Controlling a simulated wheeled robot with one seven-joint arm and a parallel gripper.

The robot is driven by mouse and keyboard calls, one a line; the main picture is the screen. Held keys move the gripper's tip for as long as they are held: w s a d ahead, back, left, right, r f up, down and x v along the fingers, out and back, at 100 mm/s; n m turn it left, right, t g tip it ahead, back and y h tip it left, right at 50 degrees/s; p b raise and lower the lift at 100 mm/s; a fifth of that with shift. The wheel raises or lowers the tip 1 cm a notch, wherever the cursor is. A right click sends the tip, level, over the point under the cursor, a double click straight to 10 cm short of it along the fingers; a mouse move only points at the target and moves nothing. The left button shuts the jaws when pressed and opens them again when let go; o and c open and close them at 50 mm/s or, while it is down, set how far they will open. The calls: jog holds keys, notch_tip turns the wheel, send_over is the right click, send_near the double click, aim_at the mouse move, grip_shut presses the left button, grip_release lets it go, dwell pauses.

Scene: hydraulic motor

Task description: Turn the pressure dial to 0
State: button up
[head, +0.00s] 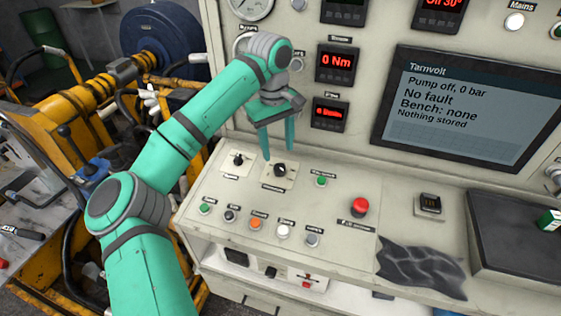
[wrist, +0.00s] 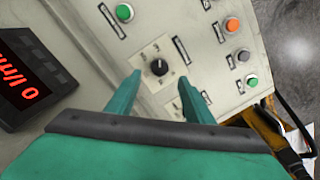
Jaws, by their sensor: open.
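Two black dials are on the sloped panel of the bench. The right dial (head: 280,171) sits on a pale square plate; the left dial (head: 238,159) sits on another. Their labels are too small to read, so I cannot tell which is the pressure dial. My gripper (head: 278,154) is open and points down over the right dial, its fingers apart. In the wrist view, that dial (wrist: 159,67) shows just beyond the open fingertips (wrist: 161,80), with nothing held. Its marks are too small to read. The other dial's plate is largely hidden behind a finger.
A screen (head: 467,107) reads "Pump off, 0 bar". A green button (head: 321,180) is right of the dials, and a red button (head: 360,206) is farther right. Several buttons, including an orange one (head: 256,223), line the front. Red-digit displays (head: 335,64) stand behind.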

aim_at(280, 167)
jog(key=f, duration=0.7)
jog(key=shift+d, duration=0.25)
jog(key=shift+w, duration=0.1)
jog(key=shift+c, duration=0.2)
jog(key=c, duration=1)
